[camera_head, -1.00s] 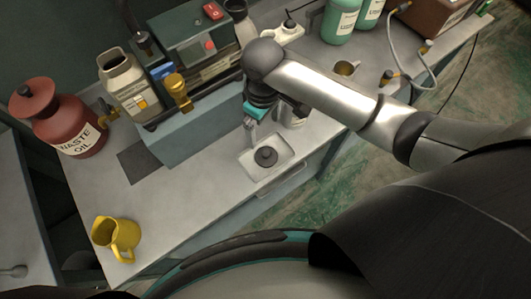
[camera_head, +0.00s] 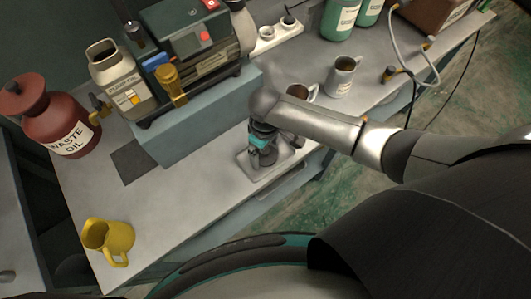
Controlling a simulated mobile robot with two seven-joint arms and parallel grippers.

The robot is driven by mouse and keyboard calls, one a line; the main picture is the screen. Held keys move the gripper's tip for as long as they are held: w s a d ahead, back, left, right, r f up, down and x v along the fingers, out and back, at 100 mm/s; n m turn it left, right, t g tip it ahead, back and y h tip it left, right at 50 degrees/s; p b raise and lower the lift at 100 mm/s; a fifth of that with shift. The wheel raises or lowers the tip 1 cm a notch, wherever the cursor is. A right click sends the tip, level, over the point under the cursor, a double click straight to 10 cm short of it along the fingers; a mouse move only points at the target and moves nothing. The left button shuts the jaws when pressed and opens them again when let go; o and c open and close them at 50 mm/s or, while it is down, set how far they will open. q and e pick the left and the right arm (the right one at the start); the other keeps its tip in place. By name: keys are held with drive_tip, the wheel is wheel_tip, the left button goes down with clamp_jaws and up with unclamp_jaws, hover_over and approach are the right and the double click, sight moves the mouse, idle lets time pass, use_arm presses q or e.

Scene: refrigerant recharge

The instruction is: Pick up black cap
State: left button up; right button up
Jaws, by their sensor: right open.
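My right gripper (camera_head: 256,160) is low over the small pale tray (camera_head: 276,169) near the bench's front edge, pointing down into it. It is open. The black cap stood in this tray in the earlier view. Now the gripper and wrist cover that spot, and I cannot make out the cap apart from the dark fingers. Whether the fingers touch it cannot be told. My left gripper is not in view.
A grey-blue machine (camera_head: 205,112) stands just behind the tray. A yellow jug (camera_head: 110,240) and a red waste oil can (camera_head: 58,125) are at left. Grey mugs (camera_head: 341,77) stand behind my right arm. The bench between jug and tray is clear.

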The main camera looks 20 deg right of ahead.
drive_tip(key=c, duration=1.1)
drive_tip(key=shift+c, duration=0.2)
